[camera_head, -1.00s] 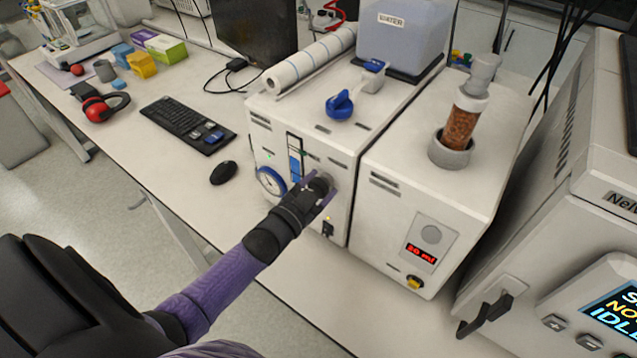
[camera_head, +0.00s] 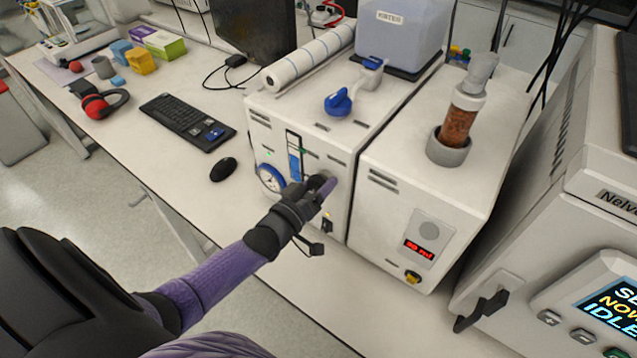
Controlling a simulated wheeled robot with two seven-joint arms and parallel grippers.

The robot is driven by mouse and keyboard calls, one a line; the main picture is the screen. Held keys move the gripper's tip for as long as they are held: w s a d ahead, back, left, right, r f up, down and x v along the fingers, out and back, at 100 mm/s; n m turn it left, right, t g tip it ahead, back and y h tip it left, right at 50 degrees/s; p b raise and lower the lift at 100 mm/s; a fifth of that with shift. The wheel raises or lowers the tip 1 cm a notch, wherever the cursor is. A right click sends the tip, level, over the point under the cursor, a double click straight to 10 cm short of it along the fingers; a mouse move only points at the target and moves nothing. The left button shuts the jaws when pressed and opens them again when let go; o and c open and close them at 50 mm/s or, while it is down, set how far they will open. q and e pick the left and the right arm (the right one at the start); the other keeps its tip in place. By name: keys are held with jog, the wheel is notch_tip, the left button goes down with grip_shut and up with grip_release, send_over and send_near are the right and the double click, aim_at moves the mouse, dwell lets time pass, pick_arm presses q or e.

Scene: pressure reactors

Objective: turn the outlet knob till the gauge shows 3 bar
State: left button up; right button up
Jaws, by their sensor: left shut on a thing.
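My left gripper (camera_head: 322,184) is at the front panel of the white unit (camera_head: 262,130), shut on the outlet knob, which the fingers mostly hide. The round pressure gauge (camera_head: 271,177) with a blue rim sits just left of the gripper on the same panel. Its needle and scale are too small to read. My right gripper is not in view.
A second white unit (camera_head: 420,205) with a red display stands close on the right. A blue-handled valve (camera_head: 338,102) and a paper roll (camera_head: 310,58) are on top. A mouse (camera_head: 223,169) and keyboard (camera_head: 187,121) lie to the left.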

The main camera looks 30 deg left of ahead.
pick_arm(q)
jog(key=n, duration=0.5)
jog(key=shift+n+b, duration=0.3)
jog(key=shift+b, duration=0.05)
jog(key=n+b, duration=0.1)
jog(key=n, duration=0.4)
jog(key=shift+n, duration=0.4)
jog(key=o, duration=1.3)
jog(key=shift+s, duration=0.15)
jog(key=s, duration=0.9)
jog(key=shift+s+a+p, duration=0.35)
